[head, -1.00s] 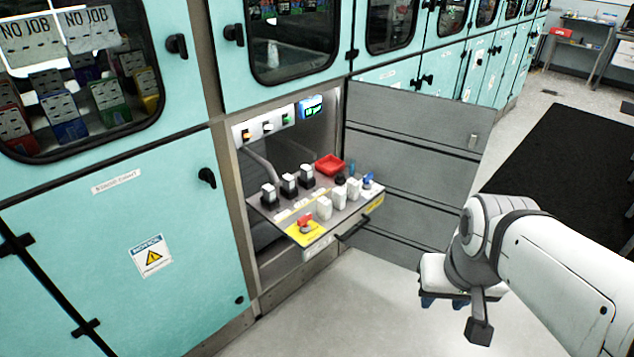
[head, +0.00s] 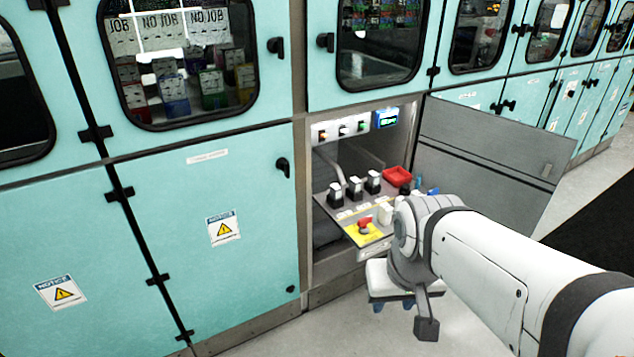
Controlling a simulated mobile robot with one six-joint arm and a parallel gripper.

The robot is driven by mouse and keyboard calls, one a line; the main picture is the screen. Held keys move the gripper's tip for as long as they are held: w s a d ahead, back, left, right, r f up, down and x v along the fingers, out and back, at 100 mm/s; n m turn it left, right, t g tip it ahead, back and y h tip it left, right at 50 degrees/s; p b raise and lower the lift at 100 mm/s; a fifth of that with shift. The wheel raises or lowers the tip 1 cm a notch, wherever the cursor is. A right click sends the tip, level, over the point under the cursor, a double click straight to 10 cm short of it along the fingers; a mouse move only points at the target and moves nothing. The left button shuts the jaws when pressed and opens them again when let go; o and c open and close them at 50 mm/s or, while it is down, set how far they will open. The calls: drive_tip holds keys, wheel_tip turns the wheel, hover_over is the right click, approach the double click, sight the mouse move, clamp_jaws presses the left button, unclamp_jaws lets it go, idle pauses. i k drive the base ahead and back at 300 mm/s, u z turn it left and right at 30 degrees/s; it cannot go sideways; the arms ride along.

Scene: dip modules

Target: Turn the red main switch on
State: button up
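The red main switch (head: 365,224) sits on a yellow plate (head: 362,236) at the front left corner of the pulled-out drawer panel (head: 338,214). Its exact turn position is too small to tell. My gripper (head: 391,303) hangs at the end of my white arm, below and slightly right of the switch in the picture, in front of the drawer. It is apart from the switch. Only small dark blue finger parts show under its white body, so its opening is unclear. My arm hides the right part of the drawer.
A small lit display (head: 386,118) is above. An open grey door (head: 480,165) stands right of the drawer. Closed teal cabinets (head: 150,230) flank the left. Some floor in front is free.

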sight(363, 222)
drive_tip(key=u, duration=0.15)
drive_tip(key=i, duration=1)
